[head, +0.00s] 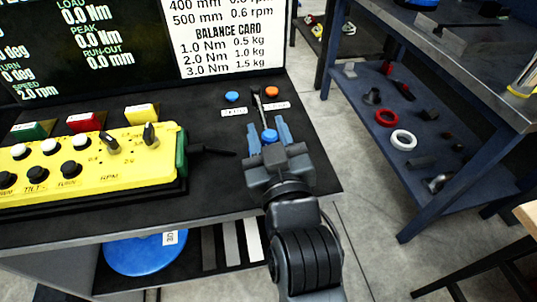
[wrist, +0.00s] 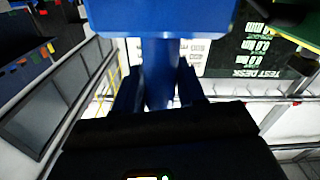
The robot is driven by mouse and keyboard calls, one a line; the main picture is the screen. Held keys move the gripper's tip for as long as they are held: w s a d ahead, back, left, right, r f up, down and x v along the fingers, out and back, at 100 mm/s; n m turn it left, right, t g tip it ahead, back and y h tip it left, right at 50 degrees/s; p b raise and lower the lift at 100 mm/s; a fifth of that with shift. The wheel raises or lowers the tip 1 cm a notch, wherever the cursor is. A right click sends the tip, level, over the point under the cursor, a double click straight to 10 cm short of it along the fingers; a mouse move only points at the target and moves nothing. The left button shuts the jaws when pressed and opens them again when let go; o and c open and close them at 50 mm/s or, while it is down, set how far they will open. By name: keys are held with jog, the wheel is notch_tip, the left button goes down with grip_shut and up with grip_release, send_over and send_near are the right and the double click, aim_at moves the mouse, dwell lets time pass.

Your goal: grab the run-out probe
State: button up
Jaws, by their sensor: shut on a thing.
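My gripper (head: 270,134) is over the right part of the dark desk, its two blue fingers pointing away from my body. It is shut on the run-out probe (head: 269,136), which shows a blue round part between the fingers and a thin dark stem reaching away over the desk. In the wrist view the probe (wrist: 160,65) shows as a blue post between the fingers, with a wide blue block (wrist: 158,15) at the top of the picture. The fingers hide part of it. I cannot tell if it touches the desk.
A blue button-like piece (head: 232,96) and an orange one (head: 271,91) sit behind small labels that I cannot read. A yellow control box (head: 90,160) stands left of my gripper. A screen (head: 110,45) stands behind. A blue-grey workbench (head: 470,80) is at right, across open floor.

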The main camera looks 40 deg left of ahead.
grip_shut()
jog(key=shift+d, duration=0.1)
dwell(0.7)
